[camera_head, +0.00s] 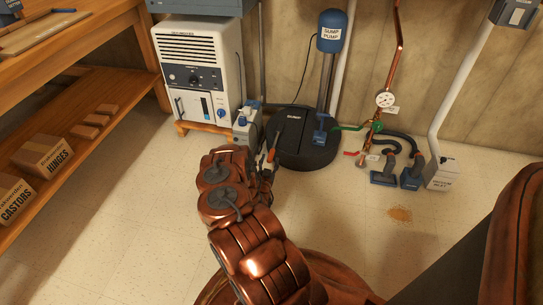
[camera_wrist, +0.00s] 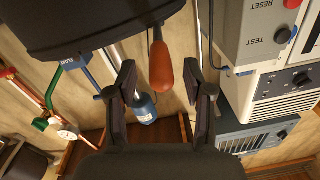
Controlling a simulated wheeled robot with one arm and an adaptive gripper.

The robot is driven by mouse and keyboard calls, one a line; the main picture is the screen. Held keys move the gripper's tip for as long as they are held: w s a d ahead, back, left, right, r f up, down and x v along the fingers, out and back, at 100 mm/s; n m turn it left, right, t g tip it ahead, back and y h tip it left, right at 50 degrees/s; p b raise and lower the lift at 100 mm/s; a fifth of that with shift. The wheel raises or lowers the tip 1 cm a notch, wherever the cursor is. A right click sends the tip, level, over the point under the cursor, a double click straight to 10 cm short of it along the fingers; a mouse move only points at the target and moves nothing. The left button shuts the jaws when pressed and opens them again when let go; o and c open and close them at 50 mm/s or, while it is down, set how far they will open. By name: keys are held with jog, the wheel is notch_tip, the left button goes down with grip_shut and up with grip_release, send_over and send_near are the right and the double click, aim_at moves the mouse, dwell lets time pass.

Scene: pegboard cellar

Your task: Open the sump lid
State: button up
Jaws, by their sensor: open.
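The sump (camera_head: 305,155) is a round black basin on the floor below the blue sump pump, with a dark lid (camera_head: 291,127) on top that looks shut. An orange handle (camera_head: 271,155) stands at its left front edge. In the wrist view the handle (camera_wrist: 161,67) hangs below the dark lid (camera_wrist: 90,22). My gripper (camera_wrist: 160,100) is open, its dark fingers on either side of the handle's line, with gaps showing on both sides. In the head view my gripper (camera_head: 266,172) is beside the handle, partly hidden by my arm.
A grey box with test and reset buttons (camera_wrist: 262,35) stands close left of the sump, before a white dehumidifier-like unit (camera_head: 198,72). A copper pipe with gauge (camera_head: 385,99), green and red valves, and hoses are at right. Wooden shelving (camera_head: 75,130) is left.

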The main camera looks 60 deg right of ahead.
aim_at(271, 154)
jog(key=shift+b+x, duration=0.65)
jog(key=shift+x, duration=1.65)
grip_shut()
